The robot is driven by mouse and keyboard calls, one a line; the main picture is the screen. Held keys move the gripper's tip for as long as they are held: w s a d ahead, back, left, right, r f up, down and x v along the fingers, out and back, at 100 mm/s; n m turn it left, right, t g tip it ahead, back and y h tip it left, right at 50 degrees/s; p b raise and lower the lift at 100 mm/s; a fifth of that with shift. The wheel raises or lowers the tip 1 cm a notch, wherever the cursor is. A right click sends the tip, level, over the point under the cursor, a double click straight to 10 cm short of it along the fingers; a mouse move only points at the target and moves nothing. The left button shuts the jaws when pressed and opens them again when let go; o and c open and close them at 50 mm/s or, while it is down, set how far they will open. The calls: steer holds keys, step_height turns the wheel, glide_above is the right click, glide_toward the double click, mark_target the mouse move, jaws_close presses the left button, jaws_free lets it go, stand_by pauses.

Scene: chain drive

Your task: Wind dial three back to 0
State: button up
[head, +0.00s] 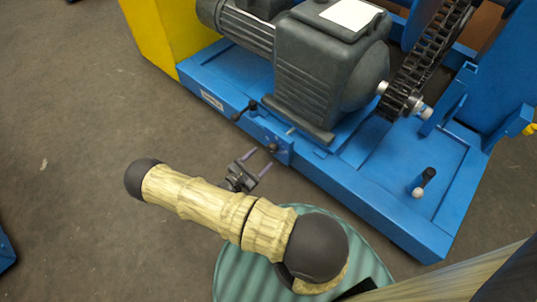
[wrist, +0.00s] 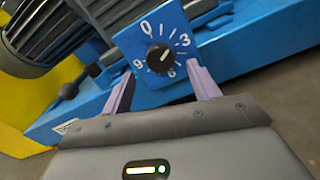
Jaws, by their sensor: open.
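The dial (wrist: 160,58) is a round black knob with a white pointer mark, on a blue square plate (wrist: 128,42) marked 0, 3, 6 and 9. Its mark points up and right, between 0 and 3 and seemingly nearer 3. In the head view the dial (head: 273,147) is small on the front of the blue machine base. My gripper (wrist: 162,82) is open, its two purple fingers either side of the dial's lower part in the picture, with nothing between them. In the head view my gripper (head: 257,161) is just short of the plate; contact cannot be seen.
A grey motor (head: 325,70) and a chain on a sprocket (head: 400,100) stand on the blue base (head: 385,200).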

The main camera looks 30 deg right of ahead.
mark_target(270, 151)
steer(key=b+x, duration=0.1)
steer(key=x, duration=0.4)
steer(key=shift+b, duration=0.35)
steer(key=shift+c, duration=0.2)
steer(key=c, duration=0.9)
